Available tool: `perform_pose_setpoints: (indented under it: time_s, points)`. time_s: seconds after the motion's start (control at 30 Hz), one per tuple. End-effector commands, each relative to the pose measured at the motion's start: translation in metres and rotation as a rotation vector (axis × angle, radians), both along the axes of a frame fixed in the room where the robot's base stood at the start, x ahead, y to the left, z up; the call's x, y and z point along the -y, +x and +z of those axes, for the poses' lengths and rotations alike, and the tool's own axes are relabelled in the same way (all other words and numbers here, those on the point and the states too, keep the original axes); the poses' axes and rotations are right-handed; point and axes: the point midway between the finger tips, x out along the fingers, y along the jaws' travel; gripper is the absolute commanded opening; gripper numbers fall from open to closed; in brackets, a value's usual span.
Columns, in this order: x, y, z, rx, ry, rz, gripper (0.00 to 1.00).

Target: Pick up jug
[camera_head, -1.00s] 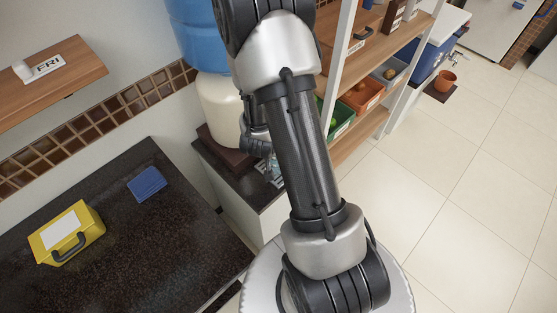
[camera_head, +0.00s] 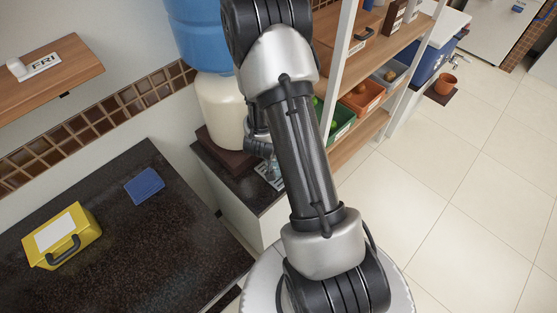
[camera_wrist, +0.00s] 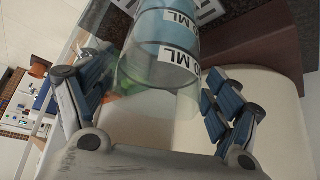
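The fingers are spread, one on each side of the jug's clear wall. The gaps look narrow, and I cannot tell whether either pad touches it. In the head view my own arm hides most of the gripper.
The water dispenser (camera_head: 222,110) with its blue bottle (camera_head: 200,35) stands close behind the jug on a brown base. A wooden shelf unit (camera_head: 368,140) with coloured bins is to the right. The dark counter (camera_head: 130,240) at left holds a yellow case (camera_head: 62,237) and a blue cloth (camera_head: 145,185).

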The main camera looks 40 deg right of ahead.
Motion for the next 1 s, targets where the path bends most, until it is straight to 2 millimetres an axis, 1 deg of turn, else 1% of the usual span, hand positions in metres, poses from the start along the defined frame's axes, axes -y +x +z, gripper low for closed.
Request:
perform_pose_setpoints:
  time_s: [0.03,0.07,1.0]
  points:
    - [0.0,0.0,0.0001,0.0,0.0,0.0,0.75]
    - [0.0,0.0,0.0001,0.0,0.0,0.0,0.73]
    - [-0.0001,0.0001,0.0,0.0,0.0,0.0,0.11]
